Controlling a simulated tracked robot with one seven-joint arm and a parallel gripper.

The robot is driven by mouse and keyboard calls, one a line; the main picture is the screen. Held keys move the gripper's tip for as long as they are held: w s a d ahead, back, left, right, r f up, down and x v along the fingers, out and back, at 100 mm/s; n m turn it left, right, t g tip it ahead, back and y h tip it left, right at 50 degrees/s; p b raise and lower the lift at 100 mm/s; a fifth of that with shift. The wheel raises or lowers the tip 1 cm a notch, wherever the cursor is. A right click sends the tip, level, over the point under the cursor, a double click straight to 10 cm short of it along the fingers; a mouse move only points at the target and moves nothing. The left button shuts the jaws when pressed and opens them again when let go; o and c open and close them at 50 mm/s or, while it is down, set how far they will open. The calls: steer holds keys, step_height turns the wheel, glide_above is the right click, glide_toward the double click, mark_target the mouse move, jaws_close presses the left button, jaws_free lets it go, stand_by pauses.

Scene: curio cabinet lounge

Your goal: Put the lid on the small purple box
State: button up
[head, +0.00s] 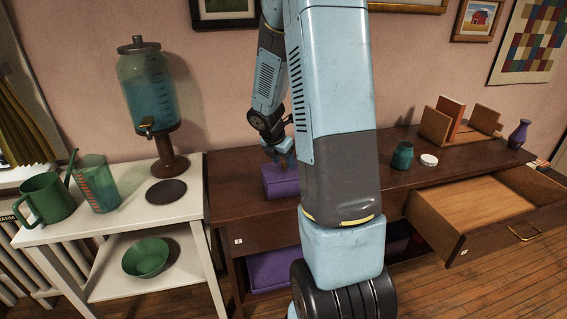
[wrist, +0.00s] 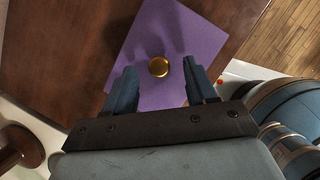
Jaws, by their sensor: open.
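A small purple box (head: 281,183) sits on the left part of the brown cabinet top. My gripper (head: 279,160) is just above it, partly in front of its top. In the wrist view a flat purple lid-like top (wrist: 190,35) with a round gold knob (wrist: 158,67) lies below my gripper (wrist: 160,68). The fingers are open, one on each side of the knob, with gaps to it. I cannot tell whether this top is seated on the box. My arm hides the area right of the box.
The brown cabinet (head: 232,190) has an open, empty drawer (head: 475,200) at right. A teal jar (head: 402,156), a white round disc (head: 429,160) and a purple vase (head: 518,134) stand on it. Larger purple boxes (head: 272,271) sit below. A white table (head: 130,208) stands at left.

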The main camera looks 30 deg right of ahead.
steer(key=v, duration=1.2)
steer(key=shift+a, duration=0.15)
steer(key=shift+r, duration=0.15)
steer(key=s+a+r+m+t+y, duration=0.1)
steer(key=s+a+r+m, duration=0.3)
steer(key=s+m, duration=0.3)
steer(key=s+a+r+m+t+y, duration=0.1)
steer(key=s+a+r+m, duration=0.4)
steer(key=s+m, duration=0.3)
steer(key=s+a+r+m+t+y, duration=0.1)
steer(key=s+a+r+m+y, duration=0.1)
steer(key=s+a+r+m, duration=0.2)
steer(key=s+a+m, duration=0.1)
steer(key=s+m, duration=0.2)
steer(key=s, duration=0.1)
steer(key=shift+r+m+t, duration=0.2)
steer(key=shift+m+t, duration=0.2)
steer(key=shift+s, duration=0.15)
steer(key=shift+c, duration=0.2)
